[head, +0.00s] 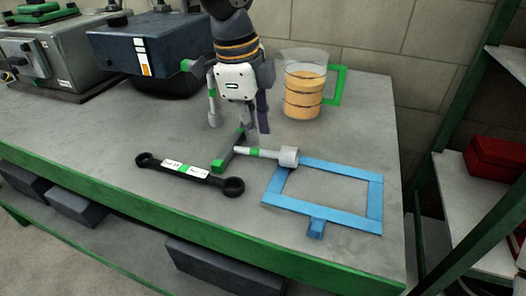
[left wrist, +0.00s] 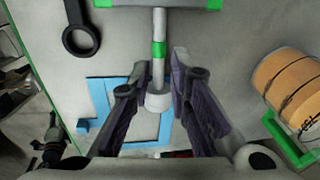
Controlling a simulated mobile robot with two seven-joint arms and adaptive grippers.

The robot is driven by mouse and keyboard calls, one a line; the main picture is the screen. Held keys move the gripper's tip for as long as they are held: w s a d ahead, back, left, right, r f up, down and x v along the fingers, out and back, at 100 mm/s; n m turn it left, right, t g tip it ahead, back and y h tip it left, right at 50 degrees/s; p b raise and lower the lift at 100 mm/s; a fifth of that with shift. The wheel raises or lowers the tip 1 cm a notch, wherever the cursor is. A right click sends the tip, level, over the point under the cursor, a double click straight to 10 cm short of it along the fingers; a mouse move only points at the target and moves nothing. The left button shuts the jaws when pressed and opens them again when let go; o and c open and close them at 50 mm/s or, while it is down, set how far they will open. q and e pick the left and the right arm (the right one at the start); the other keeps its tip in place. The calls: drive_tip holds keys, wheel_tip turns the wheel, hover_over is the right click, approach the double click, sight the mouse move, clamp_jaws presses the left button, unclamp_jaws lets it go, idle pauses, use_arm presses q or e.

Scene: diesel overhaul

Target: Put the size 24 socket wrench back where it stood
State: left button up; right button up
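In the left wrist view the wrench shaft (left wrist: 159,72) runs between the two spread fingers of the gripper (left wrist: 157,112), with a gap on each side. I cannot tell the height gap.
A black double-ring spanner (head: 190,172) with white labels lies left of the wrench. A clear jug (head: 304,88) with amber liquid and green handle stands behind the frame. A dark blue box-like unit (head: 140,45) stands at the back left. The bench's front left is clear.

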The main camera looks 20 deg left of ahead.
sight(260, 150)
use_arm(q)
drive_tip(key=f, duration=0.5)
drive_tip(key=shift+w+d+f, duration=0.1)
drive_tip(key=shift+w+d, duration=0.25)
clamp_jaws()
drive_tip(key=shift+r, duration=0.2)
